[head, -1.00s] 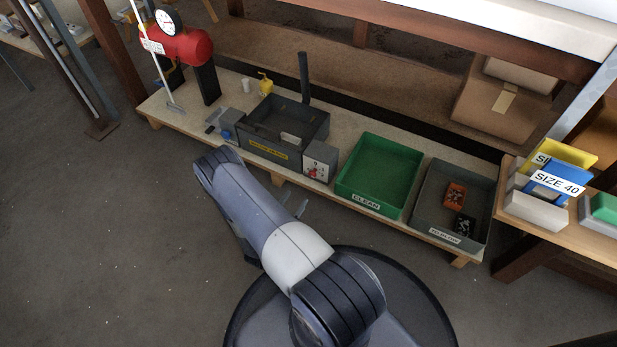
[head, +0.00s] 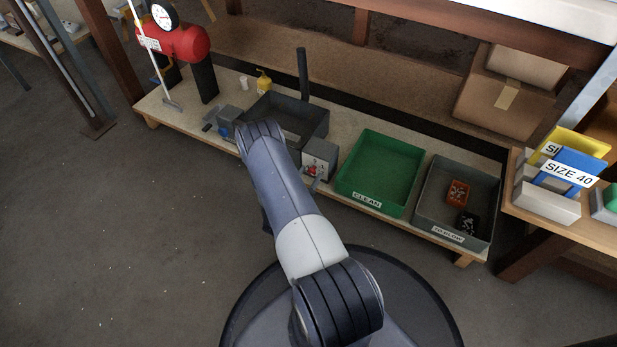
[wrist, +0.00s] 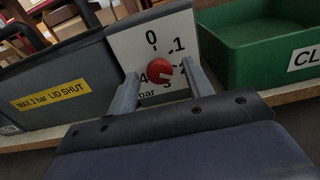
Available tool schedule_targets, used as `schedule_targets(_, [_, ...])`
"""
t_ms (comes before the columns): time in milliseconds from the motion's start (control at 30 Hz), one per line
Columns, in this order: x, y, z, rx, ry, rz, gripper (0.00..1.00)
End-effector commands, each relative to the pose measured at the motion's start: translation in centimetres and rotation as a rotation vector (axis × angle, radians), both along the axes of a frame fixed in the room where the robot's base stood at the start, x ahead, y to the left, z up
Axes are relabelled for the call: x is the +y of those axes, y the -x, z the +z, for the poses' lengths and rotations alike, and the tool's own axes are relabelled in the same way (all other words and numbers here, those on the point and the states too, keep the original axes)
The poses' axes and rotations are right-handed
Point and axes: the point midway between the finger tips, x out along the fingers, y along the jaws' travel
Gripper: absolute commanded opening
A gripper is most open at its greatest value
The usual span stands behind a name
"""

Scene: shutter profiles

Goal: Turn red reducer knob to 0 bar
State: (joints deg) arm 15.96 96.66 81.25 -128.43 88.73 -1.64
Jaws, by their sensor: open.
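The red reducer knob (wrist: 161,67) sits on a white dial plate (wrist: 130,42) with 0 at the top and 1 at the upper right. A 4 shows left of the knob and a 3 below it; the rest of the scale is partly covered. Which mark the knob points to, I cannot tell. My gripper (wrist: 160,70) is open, with one finger on each side of the knob; contact is not clear. In the head view the knob (head: 312,170) is small on its grey box (head: 321,155), and my arm hides most of the gripper.
A dark grey bin (wrist: 60,85) labelled "MAX 2 bar LID SHUT" stands close left of the dial. A green CLEAN tray (wrist: 240,75) stands close right. In the head view a grey tray (head: 425,190) with small parts stands further right. A red tank with a gauge (head: 185,42) is at the left.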

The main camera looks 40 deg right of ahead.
Motion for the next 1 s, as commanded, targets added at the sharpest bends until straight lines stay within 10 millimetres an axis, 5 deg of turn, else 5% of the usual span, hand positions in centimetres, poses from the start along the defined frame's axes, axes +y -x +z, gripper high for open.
schedule_targets(100, [0.02, 0.00, 0.01, 0.000, 0.000, 0.000, 0.49])
schedule_targets(633, [0.06, 0.02, -0.01, 0.000, -0.001, 0.000, 0.05])
schedule_targets(1000, [0.06, 0.04, -0.03, 0.055, 0.022, 0.001, 0.04])
